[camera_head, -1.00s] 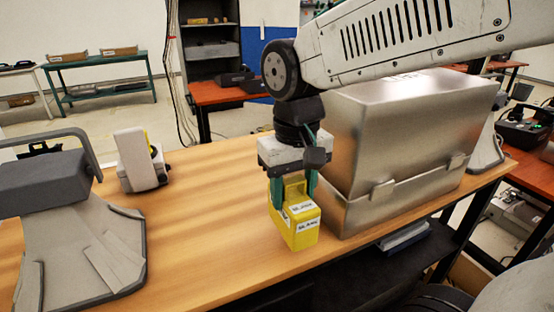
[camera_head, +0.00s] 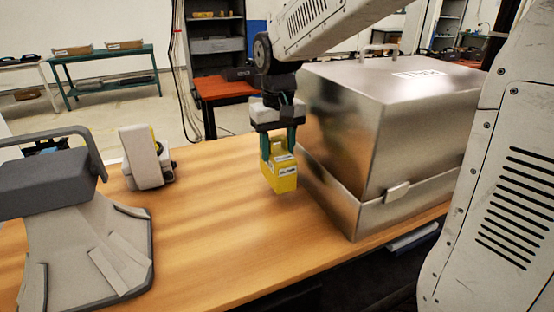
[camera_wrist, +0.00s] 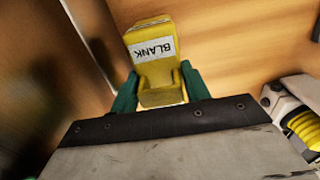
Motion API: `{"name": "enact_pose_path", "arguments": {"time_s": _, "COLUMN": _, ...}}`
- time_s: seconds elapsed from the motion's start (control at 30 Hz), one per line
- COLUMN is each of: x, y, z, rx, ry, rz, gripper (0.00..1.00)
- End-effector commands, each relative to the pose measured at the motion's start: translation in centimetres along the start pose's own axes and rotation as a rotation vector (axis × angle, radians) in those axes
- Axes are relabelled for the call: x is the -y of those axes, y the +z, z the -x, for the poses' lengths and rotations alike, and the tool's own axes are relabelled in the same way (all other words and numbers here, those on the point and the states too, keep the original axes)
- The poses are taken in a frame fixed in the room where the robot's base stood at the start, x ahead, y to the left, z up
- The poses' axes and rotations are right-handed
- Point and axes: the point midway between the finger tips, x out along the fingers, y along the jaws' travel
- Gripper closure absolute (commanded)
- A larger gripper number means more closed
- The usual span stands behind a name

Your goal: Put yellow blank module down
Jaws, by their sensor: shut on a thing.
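The yellow blank module (camera_head: 280,176) is held upright by my gripper (camera_head: 279,146), whose green fingers are shut on its upper part. It is over the wooden table, just left of the metal case; I cannot tell whether its base touches the table top. In the wrist view the yellow blank module (camera_wrist: 156,52) shows a white label reading BLANK, with a green finger of my gripper (camera_wrist: 158,88) on each side.
The large metal case (camera_head: 340,125) stands close on the right. The wooden table (camera_head: 210,230) is clear to the left and in front of the module. A white and yellow device (camera_head: 144,158) and a grey stand (camera_head: 80,240) are at the left.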

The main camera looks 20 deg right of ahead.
Motion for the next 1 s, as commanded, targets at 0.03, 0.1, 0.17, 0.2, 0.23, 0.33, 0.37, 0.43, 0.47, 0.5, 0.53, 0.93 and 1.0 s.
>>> {"name": "enact_pose_path", "arguments": {"time_s": 0.03, "x": 0.0, "y": -0.1, "z": -0.2, "rx": 0.001, "ry": 0.0, "rz": 0.0, "gripper": 0.96}}
{"name": "enact_pose_path", "arguments": {"time_s": 0.1, "x": 0.0, "y": -0.1, "z": -0.8, "rx": 0.003, "ry": 0.0, "rz": 0.0, "gripper": 0.96}}
{"name": "enact_pose_path", "arguments": {"time_s": 0.17, "x": 0.0, "y": -0.1, "z": -1.6, "rx": 0.003, "ry": 0.0, "rz": 0.001, "gripper": 0.96}}
{"name": "enact_pose_path", "arguments": {"time_s": 0.2, "x": 0.0, "y": 0.0, "z": -2.2, "rx": 0.004, "ry": 0.0, "rz": 0.001, "gripper": 0.96}}
{"name": "enact_pose_path", "arguments": {"time_s": 0.23, "x": 0.0, "y": 0.0, "z": -2.7, "rx": 0.003, "ry": 0.0, "rz": 0.001, "gripper": 0.96}}
{"name": "enact_pose_path", "arguments": {"time_s": 0.33, "x": 0.1, "y": -0.1, "z": -3.5, "rx": 0.002, "ry": 0.0, "rz": 0.001, "gripper": 0.96}}
{"name": "enact_pose_path", "arguments": {"time_s": 0.37, "x": 0.1, "y": -0.1, "z": -3.5, "rx": 0.0, "ry": 0.0, "rz": 0.001, "gripper": 0.96}}
{"name": "enact_pose_path", "arguments": {"time_s": 0.43, "x": 0.1, "y": -0.1, "z": -3.5, "rx": 0.0, "ry": 0.0, "rz": 0.001, "gripper": 0.96}}
{"name": "enact_pose_path", "arguments": {"time_s": 0.47, "x": 0.1, "y": -0.1, "z": -3.5, "rx": 0.0, "ry": 0.0, "rz": 0.001, "gripper": 0.96}}
{"name": "enact_pose_path", "arguments": {"time_s": 0.5, "x": 0.1, "y": -0.1, "z": -3.5, "rx": 0.0, "ry": 0.0, "rz": 0.001, "gripper": 0.96}}
{"name": "enact_pose_path", "arguments": {"time_s": 0.53, "x": 0.1, "y": -0.1, "z": -3.5, "rx": 0.0, "ry": 0.0, "rz": 0.001, "gripper": 0.96}}
{"name": "enact_pose_path", "arguments": {"time_s": 0.93, "x": 0.1, "y": -0.1, "z": -3.8, "rx": 0.0, "ry": 0.0, "rz": 0.001, "gripper": 0.32}}
{"name": "enact_pose_path", "arguments": {"time_s": 1.0, "x": 0.1, "y": -0.1, "z": -3.8, "rx": 0.0, "ry": 0.0, "rz": 0.001, "gripper": 0.32}}
